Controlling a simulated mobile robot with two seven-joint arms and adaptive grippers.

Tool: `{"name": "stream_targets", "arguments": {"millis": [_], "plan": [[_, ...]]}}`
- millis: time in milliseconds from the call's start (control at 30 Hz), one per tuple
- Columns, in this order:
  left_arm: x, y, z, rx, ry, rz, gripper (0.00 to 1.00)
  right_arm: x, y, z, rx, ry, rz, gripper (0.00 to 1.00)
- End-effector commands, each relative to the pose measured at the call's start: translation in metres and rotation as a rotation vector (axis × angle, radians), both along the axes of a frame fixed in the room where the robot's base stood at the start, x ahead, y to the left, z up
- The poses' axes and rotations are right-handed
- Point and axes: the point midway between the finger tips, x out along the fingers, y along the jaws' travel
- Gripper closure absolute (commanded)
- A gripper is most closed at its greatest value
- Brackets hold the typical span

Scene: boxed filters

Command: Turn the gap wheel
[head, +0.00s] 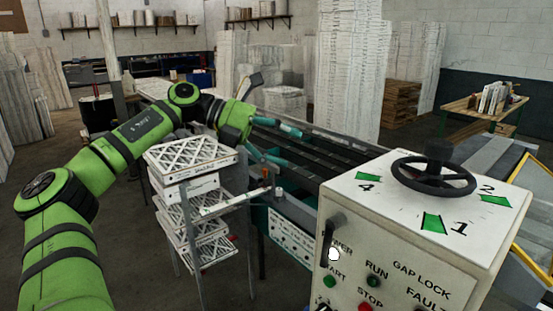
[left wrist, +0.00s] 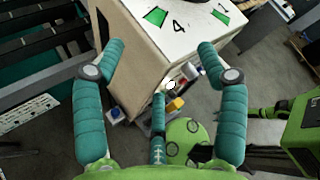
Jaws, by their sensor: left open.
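The gap wheel (head: 433,177) is a black handwheel with a hub on top of the white control cabinet (head: 400,215) in the head view. Green markers with the numbers 4, 2 and 1 lie around it. My left gripper (head: 278,143) has teal fingers and is over the conveyor side, left of the cabinet and apart from the wheel. In the left wrist view my left gripper (left wrist: 160,55) is open and empty, with the cabinet's corner and top (left wrist: 180,25) beyond its fingers. My right gripper is not in view.
A rack of stacked boxed filters (head: 190,160) stands below my left arm. A dark roller conveyor (head: 330,160) runs behind the cabinet. The cabinet front has a black handle (head: 329,240) and labelled buttons. A yellow frame (head: 535,215) stands at the right, and a bench (head: 470,113) further back.

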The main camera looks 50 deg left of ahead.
Motion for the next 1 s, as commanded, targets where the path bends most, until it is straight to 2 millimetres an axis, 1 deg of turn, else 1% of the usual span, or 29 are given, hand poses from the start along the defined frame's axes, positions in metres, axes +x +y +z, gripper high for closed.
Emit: {"name": "stream_targets", "arguments": {"millis": [33,200,400,600,1000], "plan": [[0.005,0.007,-0.01,-0.046,0.002,0.025,0.27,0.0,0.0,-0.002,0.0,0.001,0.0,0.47],[0.017,0.024,-0.031,-0.154,0.008,0.096,0.27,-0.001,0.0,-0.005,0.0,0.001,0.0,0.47],[0.026,0.038,-0.048,-0.236,0.014,0.155,0.27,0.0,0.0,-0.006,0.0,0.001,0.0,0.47],[0.029,0.043,-0.055,-0.265,0.018,0.177,0.27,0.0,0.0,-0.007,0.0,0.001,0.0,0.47],[0.029,0.043,-0.055,-0.264,0.018,0.176,0.27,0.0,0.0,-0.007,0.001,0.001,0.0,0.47]]}}
